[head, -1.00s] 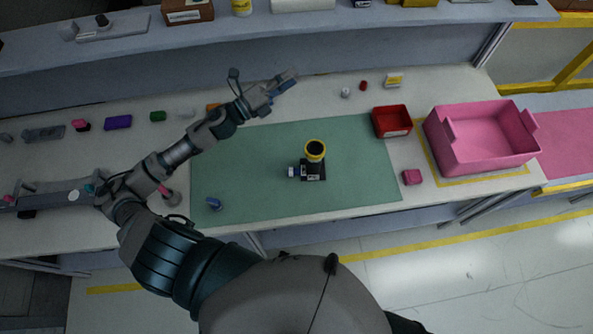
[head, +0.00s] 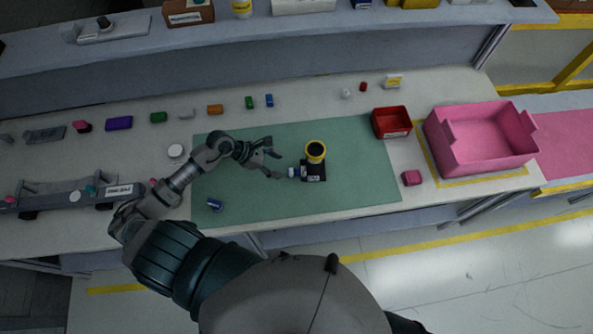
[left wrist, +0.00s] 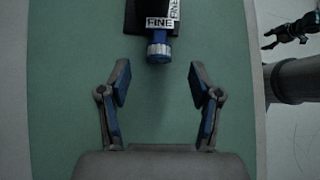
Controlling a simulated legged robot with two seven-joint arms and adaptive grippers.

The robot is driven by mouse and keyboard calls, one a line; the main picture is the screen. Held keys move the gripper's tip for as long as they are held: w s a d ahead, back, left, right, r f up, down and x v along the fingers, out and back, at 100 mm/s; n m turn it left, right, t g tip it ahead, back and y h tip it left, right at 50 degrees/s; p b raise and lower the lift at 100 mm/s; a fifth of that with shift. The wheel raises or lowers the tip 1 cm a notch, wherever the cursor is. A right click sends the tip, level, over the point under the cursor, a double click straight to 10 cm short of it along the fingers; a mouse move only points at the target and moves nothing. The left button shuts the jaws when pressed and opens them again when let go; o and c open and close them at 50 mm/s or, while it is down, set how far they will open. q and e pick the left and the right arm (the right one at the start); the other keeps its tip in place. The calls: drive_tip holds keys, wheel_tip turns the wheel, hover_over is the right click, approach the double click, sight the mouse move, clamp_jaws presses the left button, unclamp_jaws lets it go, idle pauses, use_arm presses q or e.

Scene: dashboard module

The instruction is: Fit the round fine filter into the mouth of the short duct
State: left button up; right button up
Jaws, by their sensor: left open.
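A black duct with a yellow-rimmed round mouth (head: 315,151) stands upright on a black base (head: 315,174) on the green mat. A blue piece with a pale ridged end (head: 293,172) sticks out from the base's left side. It also shows in the left wrist view (left wrist: 159,48), beside labels reading FINE (left wrist: 159,22). I cannot tell whether it is the fine filter. My left gripper (head: 279,165) is open and empty, just left of this piece. In the left wrist view its fingers (left wrist: 160,82) spread apart below the piece, not around it. A dark gripper (left wrist: 287,32), apparently my right, shows small there; its opening is unclear.
A blue cylinder (head: 215,205) lies on the green mat (head: 350,205). A white round item (head: 175,151) and a labelled rail (head: 70,195) are at left. A red bin (head: 391,122) and pink crate (head: 482,140) stand at right. Small coloured blocks line the back.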

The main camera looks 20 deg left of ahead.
sight(291, 170)
use_arm(q)
drive_tip(key=x, duration=0.3)
drive_tip(key=p+x, duration=0.1)
drive_tip(key=x, duration=0.3)
drive_tip(key=shift+w, duration=0.2)
drive_tip(key=shift+w+d+f, duration=0.1)
drive_tip(key=shift+d+f, duration=0.2)
drive_tip(key=shift+d, duration=0.1)
drive_tip(key=c, duration=0.7)
drive_tip(key=shift+a, duration=0.1)
drive_tip(key=shift+c, duration=0.6)
use_arm(e)
drive_tip(key=shift+r, duration=0.85)
use_arm(q)
drive_tip(key=shift+a, duration=0.1)
drive_tip(key=shift+s+a+r, duration=0.25)
drive_tip(key=shift+a+r, duration=0.15)
drive_tip(key=shift+r, duration=0.05)
drive_tip(key=s+a+r+b, duration=0.1)
drive_tip(key=s+a+r, duration=0.2)
drive_tip(key=a, duration=0.2)
drive_tip(key=s+a+r, duration=0.3)
drive_tip(key=a+r, duration=0.1)
drive_tip(key=a, duration=0.2)
drive_tip(key=shift+a+b, duration=0.25)
drive_tip(key=shift+b, duration=0.15)
use_arm(e)
wheel_tip(291, 170, down, 2)
drive_tip(key=shift+s+f, duration=0.1)
drive_tip(key=shift+f, duration=0.05)
